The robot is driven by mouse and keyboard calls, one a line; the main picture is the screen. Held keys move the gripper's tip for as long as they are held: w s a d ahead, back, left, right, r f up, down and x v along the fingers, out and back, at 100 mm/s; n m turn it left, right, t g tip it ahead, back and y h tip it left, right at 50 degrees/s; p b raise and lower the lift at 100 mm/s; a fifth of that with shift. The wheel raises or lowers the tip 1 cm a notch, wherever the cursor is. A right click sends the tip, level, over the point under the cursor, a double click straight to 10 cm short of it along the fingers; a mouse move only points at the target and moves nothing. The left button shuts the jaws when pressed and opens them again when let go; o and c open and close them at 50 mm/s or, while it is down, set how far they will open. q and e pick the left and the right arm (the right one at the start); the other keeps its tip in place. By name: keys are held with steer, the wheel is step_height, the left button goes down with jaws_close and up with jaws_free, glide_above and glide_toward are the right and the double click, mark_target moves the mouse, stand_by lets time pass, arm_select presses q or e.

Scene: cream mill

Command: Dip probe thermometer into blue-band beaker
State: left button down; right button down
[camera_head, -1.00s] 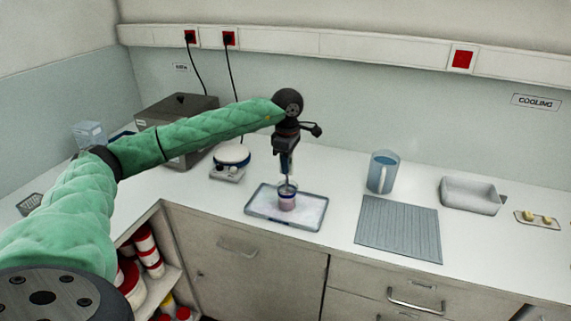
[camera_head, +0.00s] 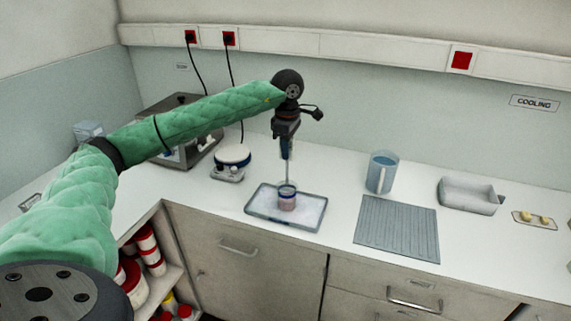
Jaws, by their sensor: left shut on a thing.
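My left gripper (camera_head: 286,139) is above the tray and points down. It is shut on the probe thermometer (camera_head: 287,172), whose dark blue body sits at the jaws and whose thin stem hangs straight down. The blue-band beaker (camera_head: 287,203) stands upright right below, a small clear vessel with a blue band near its rim and pinkish contents. The stem's lower end meets the beaker's mouth in this view; I cannot tell whether the tip is inside. My right gripper is not in view.
The beaker stands on a shallow blue-rimmed tray (camera_head: 259,220). A round white-topped device (camera_head: 229,172) stands to the left, and a grey metal box (camera_head: 201,148) is behind my arm.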

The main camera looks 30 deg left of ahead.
arm_select(q)
steer(key=shift+r+p, duration=0.6)
steer(key=shift+r, duration=1.7)
steer(key=shift+f+n, duration=0.1)
steer(key=shift+n, duration=0.5)
steer(key=shift+n+b, duration=0.45)
steer(key=shift+n, duration=0.75)
steer(key=shift+b, duration=0.35)
